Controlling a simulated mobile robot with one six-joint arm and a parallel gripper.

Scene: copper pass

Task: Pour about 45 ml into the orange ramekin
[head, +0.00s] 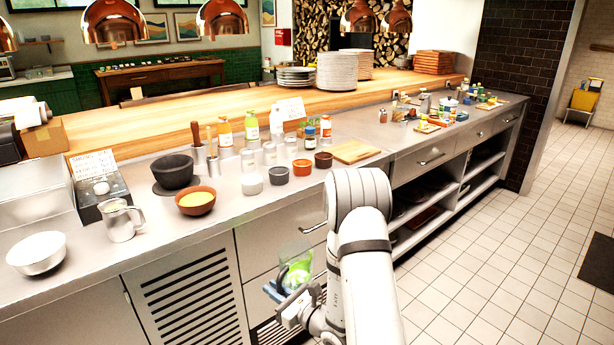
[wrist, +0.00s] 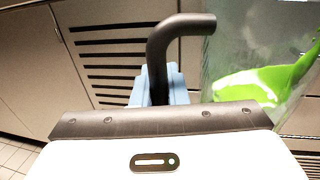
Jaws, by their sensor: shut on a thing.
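The orange ramekin (head: 302,167) stands on the steel counter, between a dark grey ramekin (head: 279,175) and a dark red one (head: 323,160). My gripper (head: 284,293) is in front of the counter drawers, below the counter top and well apart from the ramekin. It is shut on the black handle (wrist: 160,55) of a clear jug, seen in the wrist view. The jug (head: 295,252) holds bright green liquid (wrist: 258,84), whose surface looks slanted. The jug's rim and spout are not clear. The ramekin is not in the wrist view.
A white ramekin (head: 252,183) stands left of the grey one. Behind are clear jars, an orange bottle (head: 225,131) and a wooden board (head: 355,151). A brown bowl of yellow food (head: 196,200) and a steel pitcher (head: 121,221) stand left. The front counter edge lies between jug and ramekins.

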